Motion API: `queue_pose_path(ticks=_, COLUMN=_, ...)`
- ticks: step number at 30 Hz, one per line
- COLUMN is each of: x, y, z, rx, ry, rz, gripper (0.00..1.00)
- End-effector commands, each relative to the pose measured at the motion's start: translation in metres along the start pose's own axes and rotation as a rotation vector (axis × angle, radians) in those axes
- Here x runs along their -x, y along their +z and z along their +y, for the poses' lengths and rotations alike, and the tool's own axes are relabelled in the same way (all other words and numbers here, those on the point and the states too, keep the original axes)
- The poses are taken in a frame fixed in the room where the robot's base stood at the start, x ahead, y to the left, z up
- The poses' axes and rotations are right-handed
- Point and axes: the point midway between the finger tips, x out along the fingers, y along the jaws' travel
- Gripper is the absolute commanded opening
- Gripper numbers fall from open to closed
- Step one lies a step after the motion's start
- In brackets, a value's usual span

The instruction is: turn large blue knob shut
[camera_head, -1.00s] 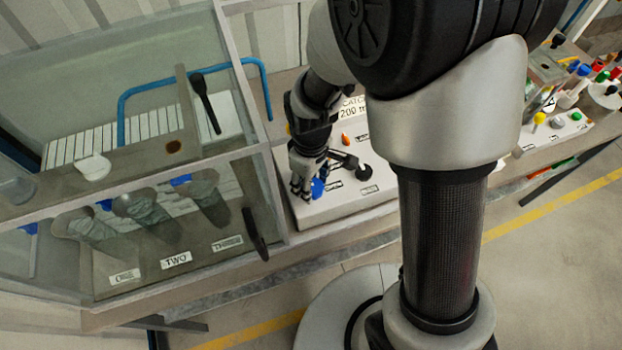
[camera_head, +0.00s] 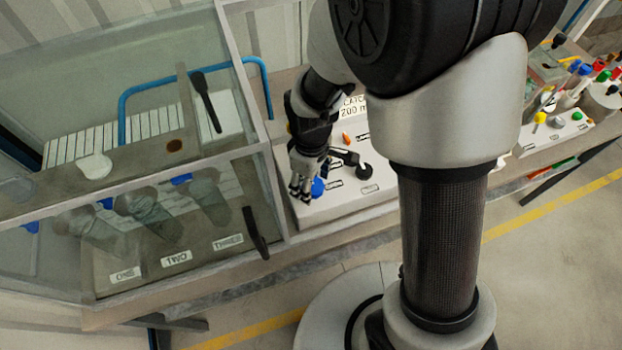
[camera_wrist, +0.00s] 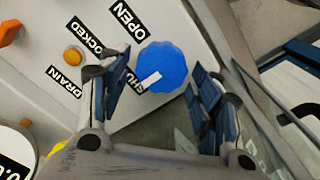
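The large blue knob (camera_wrist: 163,66) has a scalloped edge and a white mark, and sits on a pale panel (camera_wrist: 200,18) in the wrist view. In the head view the knob (camera_head: 318,187) shows at the panel's near left, partly hidden by my gripper (camera_head: 303,180). In the wrist view my gripper (camera_wrist: 153,95) is open, with one finger on each side of the knob's lower part. No clear contact between fingers and knob can be seen. Labels reading OPEN (camera_wrist: 125,18) and another partly hidden by the left finger lie left of the knob.
An orange button (camera_wrist: 73,56) and DRAIN and LOCKED labels are on the panel. A black lever (camera_head: 350,160) stands right of my gripper. A glass-walled case (camera_head: 265,160) stands close on the left. A second panel with coloured knobs (camera_head: 557,122) is at the far right.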

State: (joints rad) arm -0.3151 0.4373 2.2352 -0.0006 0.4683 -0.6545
Motion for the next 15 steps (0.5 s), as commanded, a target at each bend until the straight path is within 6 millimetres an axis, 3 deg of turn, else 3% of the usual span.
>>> queue_pose_path(ticks=11, x=0.001, y=0.000, z=0.000, rx=-0.002, ry=0.000, rz=0.000, gripper=0.64)
queue_pose_path(ticks=15, x=0.015, y=-0.001, z=0.001, rx=-0.002, ry=0.002, rz=0.003, gripper=0.64)
